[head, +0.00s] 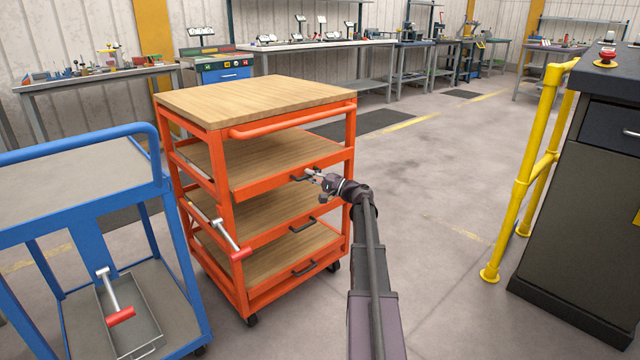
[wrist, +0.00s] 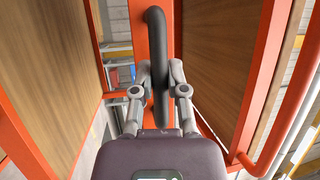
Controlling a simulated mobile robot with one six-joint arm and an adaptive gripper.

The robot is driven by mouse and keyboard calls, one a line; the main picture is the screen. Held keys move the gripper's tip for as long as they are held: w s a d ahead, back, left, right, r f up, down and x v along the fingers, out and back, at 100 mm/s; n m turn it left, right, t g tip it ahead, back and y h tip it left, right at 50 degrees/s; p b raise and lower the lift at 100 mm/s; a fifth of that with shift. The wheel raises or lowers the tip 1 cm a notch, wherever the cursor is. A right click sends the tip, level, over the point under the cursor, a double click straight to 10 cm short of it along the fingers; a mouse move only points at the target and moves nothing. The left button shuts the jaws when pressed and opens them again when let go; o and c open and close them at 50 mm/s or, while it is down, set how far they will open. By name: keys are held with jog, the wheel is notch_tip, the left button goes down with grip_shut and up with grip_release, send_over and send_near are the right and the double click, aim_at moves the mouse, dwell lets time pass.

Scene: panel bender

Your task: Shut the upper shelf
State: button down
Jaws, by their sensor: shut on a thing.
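The orange cart (head: 222,166) has a wooden top and several wooden shelves. The upper shelf (head: 265,164) lies below the top, with an orange front edge and a black bar handle (head: 300,177). My gripper (head: 316,176) is at this handle, coming from the front right. In the wrist view, its two fingers (wrist: 158,76) are shut on the black handle (wrist: 156,35), one on each side.
Two lower shelves (head: 275,209) have their own black handles. A blue cart (head: 77,213) stands close at the left. A yellow rail (head: 524,182) and a dark cabinet (head: 572,190) stand at the right. The floor between is clear. Benches (head: 315,46) line the back wall.

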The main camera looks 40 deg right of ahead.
jog(key=shift+w+a, duration=0.1)
jog(key=shift+w, duration=1.45)
jog(key=c, duration=0.6)
grip_release()
jog(key=shift+c, duration=0.2)
jog(key=shift+s, duration=0.2)
